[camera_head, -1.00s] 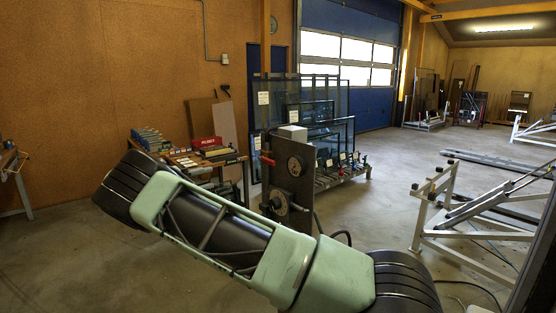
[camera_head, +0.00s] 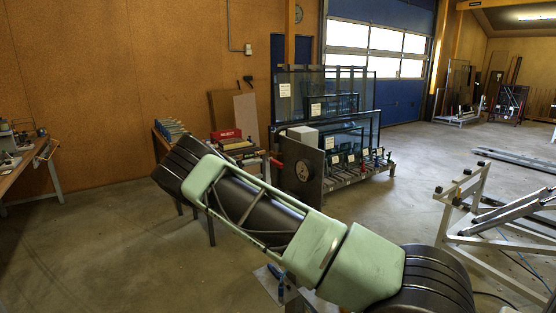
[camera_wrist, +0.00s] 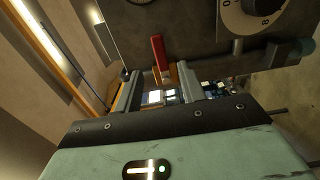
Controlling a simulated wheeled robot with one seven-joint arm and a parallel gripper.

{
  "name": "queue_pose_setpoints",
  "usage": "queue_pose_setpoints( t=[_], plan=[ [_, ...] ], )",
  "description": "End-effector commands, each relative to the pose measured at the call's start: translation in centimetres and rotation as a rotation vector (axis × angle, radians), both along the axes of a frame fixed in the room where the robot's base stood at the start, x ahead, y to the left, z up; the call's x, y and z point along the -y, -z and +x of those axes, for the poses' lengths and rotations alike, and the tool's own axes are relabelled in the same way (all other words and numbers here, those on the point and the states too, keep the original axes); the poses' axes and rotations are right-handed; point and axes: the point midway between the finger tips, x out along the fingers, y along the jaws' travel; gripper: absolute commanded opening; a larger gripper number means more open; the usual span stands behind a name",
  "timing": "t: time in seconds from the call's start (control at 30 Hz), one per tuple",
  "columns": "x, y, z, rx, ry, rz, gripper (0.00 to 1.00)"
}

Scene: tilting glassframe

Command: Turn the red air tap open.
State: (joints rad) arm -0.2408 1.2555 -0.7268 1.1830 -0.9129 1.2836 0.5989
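The red air tap handle (camera_wrist: 157,50) stands close ahead of my gripper in the wrist view, against a dark panel (camera_wrist: 195,22). Its brass-coloured part shows just below it. In the head view the red handle (camera_head: 277,163) is small, at the left edge of the same dark panel (camera_head: 303,172). My gripper (camera_wrist: 159,88) is open in the wrist view, with one finger on each side of a gap. The handle's lower end lines up with that gap; I cannot tell whether it lies between the fingertips. My arm hides the gripper in the head view.
A round numbered dial (camera_wrist: 256,12) and a pipe fitting (camera_wrist: 275,52) are close on the right in the wrist view. In the head view, glass frames (camera_head: 355,110) stand behind the panel, and a white metal trestle (camera_head: 465,220) stands at right. Open floor (camera_head: 90,245) lies at left.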

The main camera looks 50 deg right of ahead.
Motion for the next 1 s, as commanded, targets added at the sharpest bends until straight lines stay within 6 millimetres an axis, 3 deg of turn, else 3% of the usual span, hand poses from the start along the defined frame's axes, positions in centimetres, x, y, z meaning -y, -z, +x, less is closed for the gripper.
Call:
queue_pose_setpoints(
  t=[0.2,0.4,0.6,0.9,1.0],
  plan=[
    [4.6,-0.5,-1.2,-0.002,0.003,0.0,0.4],
    [7.6,-0.3,-1.9,-0.001,0.002,0.0,0.4],
    [9.0,-0.1,-2.2,0.001,0.0,0.001,0.4],
    [9.2,0.0,-2.2,0.001,-0.001,0.001,0.4],
    [9.1,0.0,-2.2,0.001,0.0,0.001,0.12]
  ],
)
